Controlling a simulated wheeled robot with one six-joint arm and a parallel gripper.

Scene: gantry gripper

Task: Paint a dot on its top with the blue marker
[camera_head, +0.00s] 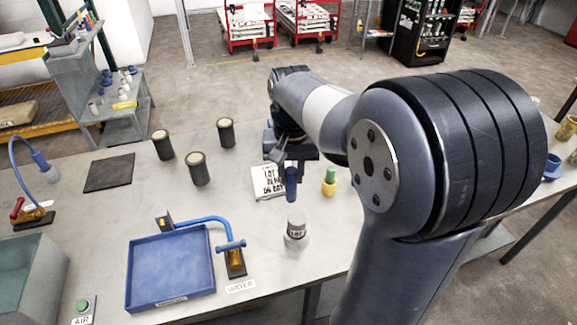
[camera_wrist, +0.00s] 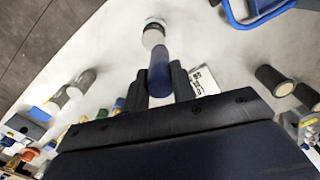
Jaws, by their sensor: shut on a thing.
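My gripper (camera_head: 290,160) is shut on the blue marker (camera_head: 291,184), which hangs roughly upright below the jaws. In the wrist view the marker (camera_wrist: 159,72) sits between the two dark fingers (camera_wrist: 160,88). A small grey-white jar with a "LOT" label (camera_head: 297,229) stands on the table, in front of the marker in the head view. In the wrist view the jar (camera_wrist: 153,37) lies just beyond the marker's far end. I cannot tell whether the marker's tip touches it. No blue dot is discernible on the jar's pale top.
A printed card (camera_head: 267,184) lies behind the marker. A green marker in a yellow holder (camera_head: 329,181) stands to its right. Blue tray (camera_head: 135,262) and water tap (camera_head: 235,260) are left of the jar. Several dark cylinders (camera_head: 199,170) stand farther back. Bare table surrounds the jar.

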